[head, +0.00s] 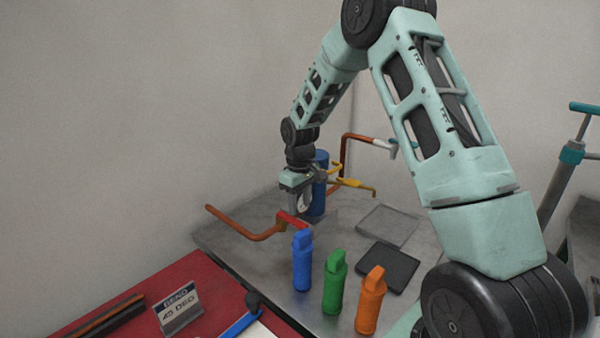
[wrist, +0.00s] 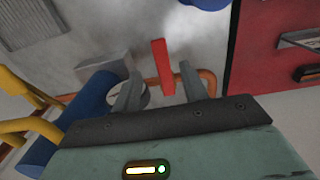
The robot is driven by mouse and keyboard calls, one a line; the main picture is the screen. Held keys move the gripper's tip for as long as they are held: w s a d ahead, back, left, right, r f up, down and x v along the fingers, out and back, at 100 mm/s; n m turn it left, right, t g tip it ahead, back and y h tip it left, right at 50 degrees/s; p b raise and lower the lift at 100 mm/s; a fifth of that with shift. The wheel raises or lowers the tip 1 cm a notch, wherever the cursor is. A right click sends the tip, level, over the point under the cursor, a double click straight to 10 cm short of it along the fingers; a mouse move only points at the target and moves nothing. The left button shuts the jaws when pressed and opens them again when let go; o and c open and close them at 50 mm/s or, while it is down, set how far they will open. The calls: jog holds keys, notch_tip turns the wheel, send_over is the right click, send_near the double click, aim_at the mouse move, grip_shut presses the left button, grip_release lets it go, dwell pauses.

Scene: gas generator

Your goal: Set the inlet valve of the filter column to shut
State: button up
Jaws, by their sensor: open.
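The filter column appears to be the dark blue cylinder (head: 320,185), upright on the grey table; it also shows in the wrist view (wrist: 72,128). A red valve handle (head: 290,220) sits at the end of the orange-brown pipe (head: 245,235) near the column's foot. In the wrist view the red handle (wrist: 163,67) lies between my two fingertips, apart from both in the picture. My gripper (head: 302,204) is open, pointing down just above the handle; in the wrist view its fingers (wrist: 158,84) show spread. The valve body is partly hidden by the gripper.
Blue (head: 302,262), green (head: 335,282) and orange (head: 370,300) bottles stand in front of the handle. A yellow pipe (head: 355,185) runs right from the column. A clear tray (head: 388,226) and a black pad (head: 388,265) lie right. A red surface (head: 215,285) is front left.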

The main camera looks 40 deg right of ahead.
aim_at(300, 222)
notch_tip(300, 222, up, 12)
jog(key=b, duration=0.1)
jog(key=shift+r, duration=0.15)
dwell(0.5)
